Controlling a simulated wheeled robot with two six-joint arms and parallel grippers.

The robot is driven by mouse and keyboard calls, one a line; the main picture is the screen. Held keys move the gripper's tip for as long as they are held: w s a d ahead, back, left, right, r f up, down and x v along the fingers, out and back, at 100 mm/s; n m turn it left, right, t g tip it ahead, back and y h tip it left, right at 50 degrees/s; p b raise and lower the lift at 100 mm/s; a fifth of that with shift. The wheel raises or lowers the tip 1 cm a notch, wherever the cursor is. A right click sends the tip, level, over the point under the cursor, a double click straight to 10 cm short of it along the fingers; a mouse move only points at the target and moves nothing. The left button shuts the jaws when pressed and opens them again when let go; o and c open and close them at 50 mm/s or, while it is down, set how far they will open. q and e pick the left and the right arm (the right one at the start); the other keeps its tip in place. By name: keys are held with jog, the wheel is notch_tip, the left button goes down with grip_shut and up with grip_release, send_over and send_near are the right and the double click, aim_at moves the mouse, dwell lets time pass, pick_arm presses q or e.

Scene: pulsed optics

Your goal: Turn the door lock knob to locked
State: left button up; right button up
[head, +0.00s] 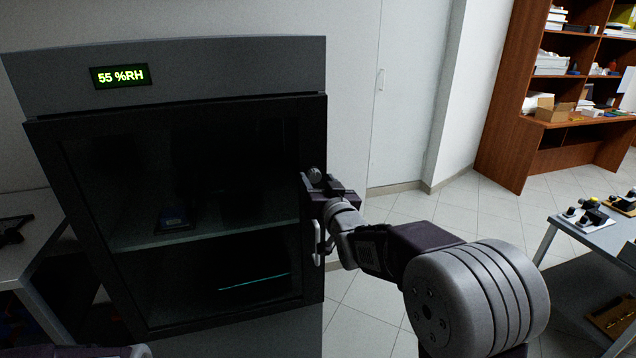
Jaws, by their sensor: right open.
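The dry cabinet's dark glass door (190,200) is closed, with a pale vertical handle (317,243) on its right edge. A small grey knob (315,174) shows on the door's right frame, above the handle. My right gripper (318,184) is at the knob, its fingers around or just beside it; I cannot tell if they touch it. The gripper is open, and its fingers partly hide the knob, so its turn angle is not clear. A grey piece of my left arm shows at the bottom left edge; its gripper is out of view.
A display (120,76) on the cabinet top reads 55 %RH. A small dark object (173,221) sits on the shelf inside. A bench (590,225) with optics parts stands at right, a wooden bookcase (545,100) behind. Tiled floor (455,215) is clear between.

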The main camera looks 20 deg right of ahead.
jog(key=shift+c, duration=0.3)
grip_shut()
jog(key=shift+m, duration=0.4)
jog(key=shift+f+m+b, duration=0.1)
jog(key=shift+m+b, duration=0.45)
jog(key=shift+m, duration=0.55)
jog(key=m+b, duration=0.1)
jog(key=m, duration=0.4)
jog(key=m+b, duration=0.1)
jog(key=m, duration=0.8)
jog(key=shift+m+b, duration=0.35)
jog(key=shift+m, duration=0.05)
